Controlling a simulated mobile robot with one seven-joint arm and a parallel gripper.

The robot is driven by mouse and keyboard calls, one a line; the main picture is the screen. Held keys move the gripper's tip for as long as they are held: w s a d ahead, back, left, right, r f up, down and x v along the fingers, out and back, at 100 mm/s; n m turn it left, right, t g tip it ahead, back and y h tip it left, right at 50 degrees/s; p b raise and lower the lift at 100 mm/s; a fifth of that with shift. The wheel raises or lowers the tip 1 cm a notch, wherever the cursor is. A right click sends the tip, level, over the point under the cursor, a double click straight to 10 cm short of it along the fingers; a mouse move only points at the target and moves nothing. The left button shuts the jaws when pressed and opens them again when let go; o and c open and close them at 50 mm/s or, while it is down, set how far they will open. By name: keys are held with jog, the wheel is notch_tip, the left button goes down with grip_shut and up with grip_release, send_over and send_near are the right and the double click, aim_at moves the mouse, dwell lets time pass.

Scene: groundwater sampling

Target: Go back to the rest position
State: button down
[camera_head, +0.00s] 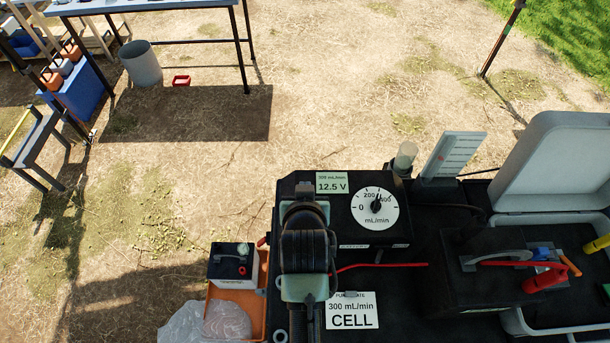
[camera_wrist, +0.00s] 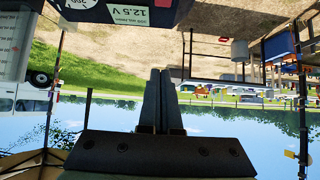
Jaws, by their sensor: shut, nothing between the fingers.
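My gripper (camera_wrist: 160,76) shows in the wrist view with its two dark fingers together and nothing between them. That view is upside down, with sky below and ground above, and the fingers point out over open ground. In the head view my arm stands over the left part of the black bench, and the fingers cannot be made out there. The green 12.5 V label (camera_head: 331,182) and the round mL/min dial (camera_head: 375,207) are just beyond and right of my arm. The label also shows at the top of the wrist view (camera_wrist: 130,14).
A white CELL card (camera_head: 351,311) lies close to my arm. An open grey case (camera_head: 555,165) stands at right. A small battery box (camera_head: 233,265) and an orange crate (camera_head: 222,295) are at left. A table (camera_head: 180,5) and grey bucket (camera_head: 142,64) stand farther off; ground between is mostly clear.

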jog(key=w+r+t, duration=0.2)
jog(key=r+t, duration=0.3)
jog(key=r, duration=1.2)
jog(key=w+r+t, duration=0.3)
jog(key=r+t, duration=0.1)
jog(key=r, duration=1.4)
jog(key=s+r+t, duration=0.4)
jog(key=s+r, duration=0.3)
jog(key=r, duration=0.5)
jog(key=s+r+t, duration=0.4)
jog(key=s+r, duration=0.4)
jog(key=r, duration=0.5)
jog(key=shift+r, duration=0.2)
jog(key=shift+s, duration=0.1)
